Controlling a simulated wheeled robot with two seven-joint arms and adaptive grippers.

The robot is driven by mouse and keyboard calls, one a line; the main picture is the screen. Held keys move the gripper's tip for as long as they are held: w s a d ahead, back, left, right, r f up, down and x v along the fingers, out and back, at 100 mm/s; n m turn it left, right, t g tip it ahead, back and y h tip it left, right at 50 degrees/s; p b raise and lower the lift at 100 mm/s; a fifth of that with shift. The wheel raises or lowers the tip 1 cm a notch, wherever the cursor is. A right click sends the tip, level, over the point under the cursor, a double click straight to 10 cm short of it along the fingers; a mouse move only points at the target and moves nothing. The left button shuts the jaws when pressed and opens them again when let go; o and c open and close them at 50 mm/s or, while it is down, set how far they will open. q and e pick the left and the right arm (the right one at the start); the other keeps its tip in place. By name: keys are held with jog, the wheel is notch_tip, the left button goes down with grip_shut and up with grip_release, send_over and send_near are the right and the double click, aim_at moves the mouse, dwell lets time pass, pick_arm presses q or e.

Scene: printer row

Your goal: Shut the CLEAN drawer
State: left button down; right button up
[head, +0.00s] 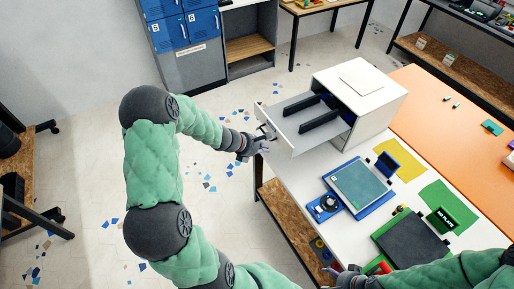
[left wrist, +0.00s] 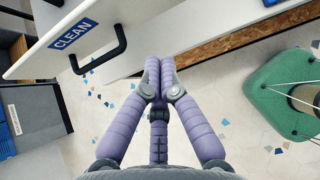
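The CLEAN drawer (head: 287,140) is pulled out of the white cabinet (head: 374,95). Two long black pieces show inside it. In the left wrist view its white front (left wrist: 35,62) carries a blue CLEAN label (left wrist: 74,34) and a black bar handle (left wrist: 121,42). My left gripper (head: 264,147) is beside the drawer front, near the handle. In the left wrist view its purple fingers (left wrist: 159,68) are together with nothing between them, right of and below the handle and apart from it. My right gripper (head: 345,272) is at the bottom edge, partly cut off; its fingers are unclear.
The white table carries a blue-framed device (head: 358,187), a dark panel (head: 411,241), and yellow and green mats. An orange tabletop (head: 440,120) adjoins it. Blue lockers (head: 183,30) stand at the back left. The floor left of the drawer is open.

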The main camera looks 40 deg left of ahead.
aim_at(282, 147)
pick_arm(q)
jog(key=shift+w+d+f, duration=0.25)
jog(key=shift+w+d, duration=0.1)
jog(key=shift+w, duration=0.5)
jog(key=shift+w+d+f, duration=0.25)
jog(key=shift+w+d, duration=0.1)
jog(key=shift+w, duration=0.5)
jog(key=shift+w+d+f, duration=0.25)
jog(key=shift+w+d, duration=0.1)
jog(key=shift+w, duration=0.5)
